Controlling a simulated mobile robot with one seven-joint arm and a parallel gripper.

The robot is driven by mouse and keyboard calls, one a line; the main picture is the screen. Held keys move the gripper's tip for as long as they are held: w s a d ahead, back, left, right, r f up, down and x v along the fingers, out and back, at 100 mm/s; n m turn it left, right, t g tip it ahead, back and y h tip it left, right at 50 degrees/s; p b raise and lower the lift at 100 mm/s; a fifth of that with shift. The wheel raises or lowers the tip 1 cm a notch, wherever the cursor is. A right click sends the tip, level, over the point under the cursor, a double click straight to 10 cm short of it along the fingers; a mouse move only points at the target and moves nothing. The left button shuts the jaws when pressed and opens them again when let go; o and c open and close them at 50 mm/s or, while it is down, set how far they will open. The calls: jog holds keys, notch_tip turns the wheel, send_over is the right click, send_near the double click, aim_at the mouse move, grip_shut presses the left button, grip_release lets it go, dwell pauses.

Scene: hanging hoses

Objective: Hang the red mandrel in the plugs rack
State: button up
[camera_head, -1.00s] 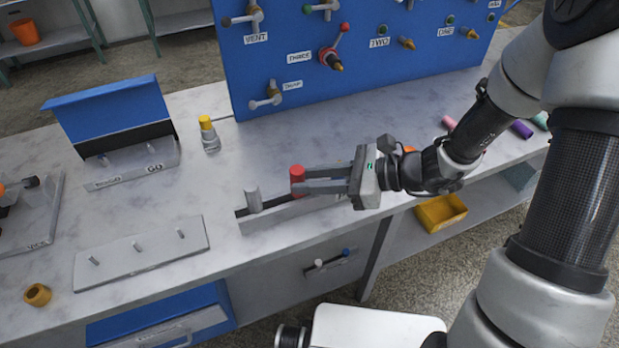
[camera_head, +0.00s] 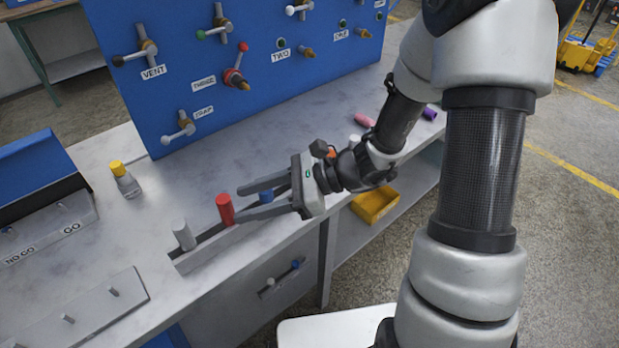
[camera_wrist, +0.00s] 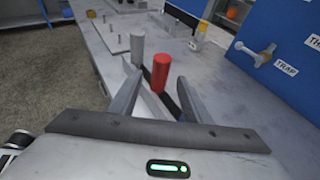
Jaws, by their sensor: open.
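The red mandrel (camera_head: 225,209) stands upright in a slotted grey holder (camera_head: 190,262) at the bench's front edge, between a grey cylinder (camera_head: 184,235) and a blue one (camera_head: 266,195). My gripper (camera_head: 239,206) is open and low, its fingers pointing left at the red mandrel. In the head view, the mandrel is at or just past the fingertips, and the blue cylinder shows between the fingers. In the wrist view, the red mandrel (camera_wrist: 161,72) shows between the open fingertips (camera_wrist: 157,88). No label reading plugs is legible; a grey plate with bare pegs (camera_head: 85,322) lies front left.
A blue-backed rack labelled NO-GO and GO (camera_head: 50,228) is at the left. A yellow-capped grey piece (camera_head: 126,180) stands behind the holder. The blue valve panel (camera_head: 200,130) rises at the back. Pink and purple cylinders lie farther right.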

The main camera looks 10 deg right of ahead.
jog(key=p+v, duration=0.2)
jog(key=v, duration=1.2)
jog(key=shift+r, duration=0.15)
